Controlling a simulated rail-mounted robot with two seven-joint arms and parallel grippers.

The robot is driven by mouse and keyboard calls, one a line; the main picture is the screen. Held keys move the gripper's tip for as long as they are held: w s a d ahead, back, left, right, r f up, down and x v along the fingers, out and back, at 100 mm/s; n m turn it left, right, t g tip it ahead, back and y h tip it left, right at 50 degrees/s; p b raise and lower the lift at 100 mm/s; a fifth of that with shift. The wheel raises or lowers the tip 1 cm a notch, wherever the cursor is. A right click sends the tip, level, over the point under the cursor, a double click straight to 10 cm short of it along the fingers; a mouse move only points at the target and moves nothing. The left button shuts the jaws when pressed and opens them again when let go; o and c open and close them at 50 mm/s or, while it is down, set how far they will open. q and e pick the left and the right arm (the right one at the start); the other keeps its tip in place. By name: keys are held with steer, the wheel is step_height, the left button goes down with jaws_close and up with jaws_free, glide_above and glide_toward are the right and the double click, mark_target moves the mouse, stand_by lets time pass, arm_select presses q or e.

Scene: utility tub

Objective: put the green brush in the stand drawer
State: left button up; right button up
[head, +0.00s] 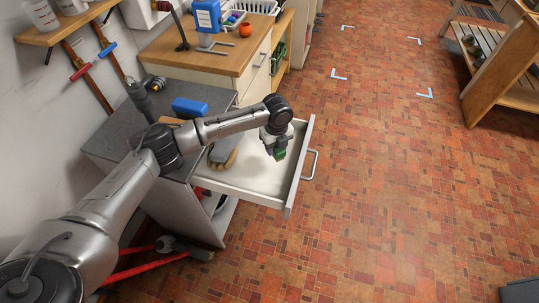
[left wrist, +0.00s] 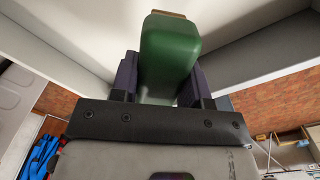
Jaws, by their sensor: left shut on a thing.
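The green brush (head: 281,154) is held in my left gripper (head: 278,147), over the open stand drawer (head: 252,176) near its front panel. In the left wrist view the brush (left wrist: 170,50) shows as a rounded green block with a tan end, and the dark fingers of my left gripper (left wrist: 160,85) close on its two sides. White drawer walls lie beyond it. In the head view the brush is small and partly hidden by the gripper; its height above the drawer floor is hard to tell. My right gripper is not in view.
The drawer also holds a tan and grey item (head: 229,156) at its back, partly hidden by my arm. The stand's grey top (head: 108,140) carries a blue item (head: 189,107). A wooden-topped cabinet (head: 195,50) stands behind. Open tiled floor (head: 400,190) lies to the right.

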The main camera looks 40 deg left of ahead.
arm_select(q)
steer(key=shift+s+a+f, duration=0.1)
steer(key=shift+a+f, duration=0.25)
steer(key=shift+a, duration=0.2)
steer(key=shift+s+a+f, duration=0.1)
steer(key=shift+a+f, duration=0.25)
steer(key=shift+a, duration=0.2)
steer(key=shift+f+b, duration=1.05)
steer(key=shift+f, duration=0.95)
steer(key=shift+r, duration=0.1)
steer(key=shift+w, duration=0.1)
steer(key=o, duration=1)
steer(key=shift+f, duration=0.2)
steer(key=shift+c, duration=0.2)
steer(key=shift+r, duration=0.1)
